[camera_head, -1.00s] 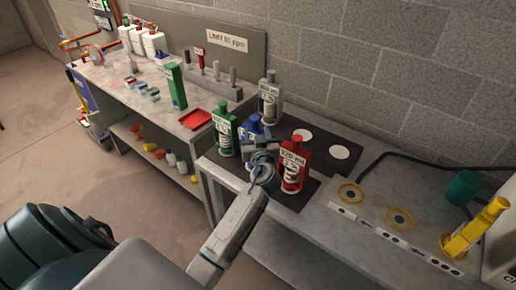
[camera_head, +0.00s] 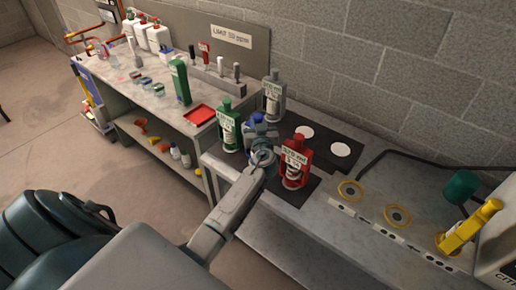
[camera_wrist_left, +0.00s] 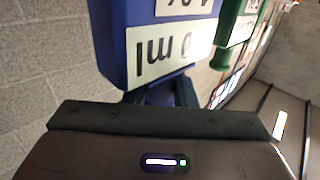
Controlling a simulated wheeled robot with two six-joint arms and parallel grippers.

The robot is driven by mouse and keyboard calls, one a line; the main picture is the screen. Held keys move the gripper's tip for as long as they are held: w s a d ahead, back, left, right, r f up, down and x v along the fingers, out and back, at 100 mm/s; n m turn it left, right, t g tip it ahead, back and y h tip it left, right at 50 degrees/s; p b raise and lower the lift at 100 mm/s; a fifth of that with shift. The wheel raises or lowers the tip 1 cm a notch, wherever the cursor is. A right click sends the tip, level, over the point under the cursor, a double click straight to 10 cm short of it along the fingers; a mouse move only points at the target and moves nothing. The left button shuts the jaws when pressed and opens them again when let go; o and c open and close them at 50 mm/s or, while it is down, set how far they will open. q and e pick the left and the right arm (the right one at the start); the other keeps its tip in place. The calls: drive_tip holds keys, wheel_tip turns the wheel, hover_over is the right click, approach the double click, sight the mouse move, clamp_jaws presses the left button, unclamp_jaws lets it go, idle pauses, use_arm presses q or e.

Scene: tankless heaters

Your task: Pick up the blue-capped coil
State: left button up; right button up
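No coil shape can be made out. The blue-capped thing is a blue bottle-like container (camera_head: 259,130) with a pale label, standing on the dark mat (camera_head: 299,199) between a green bottle (camera_head: 228,129) and a red bottle (camera_head: 295,163). My left gripper (camera_head: 262,153) is right in front of it and hides its lower part. In the left wrist view the blue container (camera_wrist_left: 160,42) fills the top middle, close to the dark fingers (camera_wrist_left: 160,95). Whether they touch it or are closed cannot be seen. My right gripper is not in view.
A grey bottle (camera_head: 272,97) stands behind, with two white discs (camera_head: 340,149) on the mat to the right. A yellow bottle (camera_head: 468,228) and yellow rings (camera_head: 397,215) are further right. A red tray (camera_head: 200,115) lies on the left bench (camera_head: 150,102).

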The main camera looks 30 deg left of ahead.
use_arm(q)
clamp_jaws()
idle(1.0)
